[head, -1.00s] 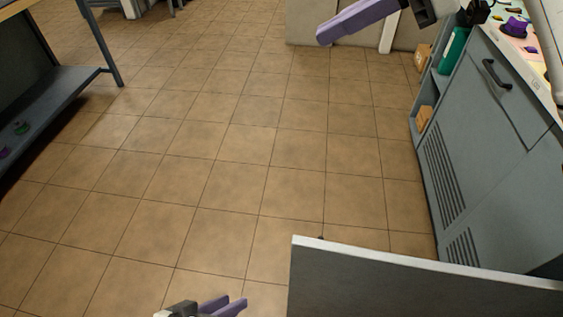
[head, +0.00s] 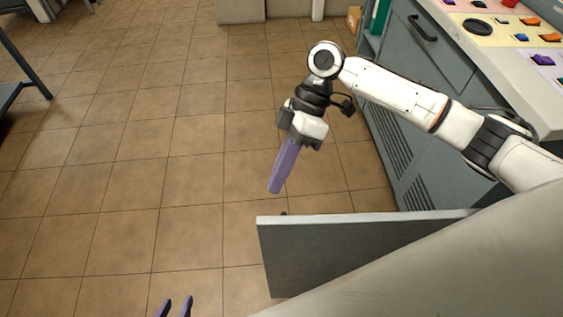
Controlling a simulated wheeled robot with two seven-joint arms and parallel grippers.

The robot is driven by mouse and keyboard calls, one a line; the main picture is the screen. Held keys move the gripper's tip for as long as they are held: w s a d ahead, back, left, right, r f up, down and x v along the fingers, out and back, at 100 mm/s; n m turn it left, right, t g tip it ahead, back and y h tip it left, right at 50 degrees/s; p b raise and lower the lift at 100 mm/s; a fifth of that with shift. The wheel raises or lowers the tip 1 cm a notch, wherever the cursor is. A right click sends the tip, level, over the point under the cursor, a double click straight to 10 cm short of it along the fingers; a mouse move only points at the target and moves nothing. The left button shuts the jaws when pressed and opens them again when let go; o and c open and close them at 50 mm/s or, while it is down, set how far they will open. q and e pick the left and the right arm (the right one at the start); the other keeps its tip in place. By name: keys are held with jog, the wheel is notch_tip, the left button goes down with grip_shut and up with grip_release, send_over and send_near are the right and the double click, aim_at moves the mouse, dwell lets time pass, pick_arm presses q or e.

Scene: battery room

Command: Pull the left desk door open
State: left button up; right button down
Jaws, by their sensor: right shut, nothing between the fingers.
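A grey door panel (head: 315,252) with a pale top edge stands out from the grey desk (head: 425,75) on the right, swung open over the floor. A small dark part (head: 284,213), perhaps its handle, shows just behind its top edge. My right gripper (head: 274,190) is shut and empty, pointing down just beyond the panel, near that dark part; I cannot tell whether it touches. My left gripper (head: 174,306) shows only its fingertips at the bottom edge, apart with nothing seen between them, left of the panel. My own pale body hides the panel's lower right.
The desk top (head: 500,45) carries coloured controls. A drawer handle (head: 422,28) is on the desk front, with vents below. A green object (head: 380,15) and a box (head: 354,18) are at its far end. The tiled floor (head: 130,170) left of the panel is clear.

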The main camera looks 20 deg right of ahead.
pick_arm(q)
jog(key=shift+r+p, duration=0.3)
jog(key=shift+p, duration=0.2)
pick_arm(e)
jog(key=s+a+f, duration=0.4)
jog(key=s, duration=0.1)
jog(key=shift+s, duration=0.1)
